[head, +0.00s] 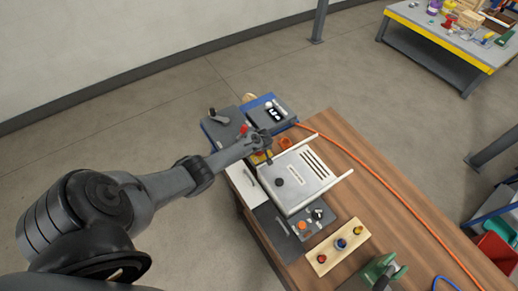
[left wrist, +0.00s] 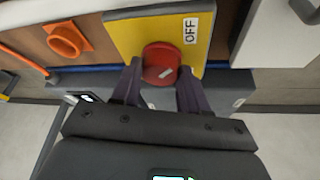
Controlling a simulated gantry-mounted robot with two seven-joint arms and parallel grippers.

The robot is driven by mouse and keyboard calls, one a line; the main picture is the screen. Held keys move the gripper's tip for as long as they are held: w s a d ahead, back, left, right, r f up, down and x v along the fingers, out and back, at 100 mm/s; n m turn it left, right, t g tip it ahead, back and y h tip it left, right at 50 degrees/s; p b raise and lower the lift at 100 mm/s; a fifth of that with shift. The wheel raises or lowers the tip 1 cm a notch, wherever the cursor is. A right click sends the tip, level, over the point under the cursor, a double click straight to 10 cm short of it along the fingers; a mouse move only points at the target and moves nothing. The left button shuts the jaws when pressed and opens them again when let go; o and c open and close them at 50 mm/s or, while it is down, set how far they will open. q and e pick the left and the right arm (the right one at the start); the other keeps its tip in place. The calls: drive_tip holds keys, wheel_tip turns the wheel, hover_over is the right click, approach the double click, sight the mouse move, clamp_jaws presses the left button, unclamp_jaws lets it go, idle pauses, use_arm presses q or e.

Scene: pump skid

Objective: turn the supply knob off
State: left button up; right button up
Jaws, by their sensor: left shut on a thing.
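The supply knob (left wrist: 161,63) is round and red, with a short white mark slanting up to the right. It sits on a yellow plate (left wrist: 125,35) with a white OFF label (left wrist: 190,31) to the upper right of the knob. My left gripper (left wrist: 158,82) is shut on the knob, one dark finger on each side of it. In the head view my left gripper (head: 263,143) is at the far left part of the bench and hides the knob and most of the plate. My right gripper is in neither view.
A white cover panel (head: 300,178) with slots and side rails stands close to the right. An orange fitting (left wrist: 68,39) is beside the plate. A wooden board (head: 337,246) with several buttons lies nearer. An orange hose (head: 385,180) runs along the wooden bench.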

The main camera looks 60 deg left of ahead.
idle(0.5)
use_arm(q)
drive_tip(key=o, duration=1.1)
drive_tip(key=shift+a, duration=0.1)
drive_tip(key=shift+c, duration=0.2)
drive_tip(key=shift+r, duration=0.1)
drive_tip(key=shift+r, duration=0.25)
drive_tip(key=p+v, duration=0.3)
drive_tip(key=v, duration=0.7)
drive_tip(key=shift+d, duration=0.2)
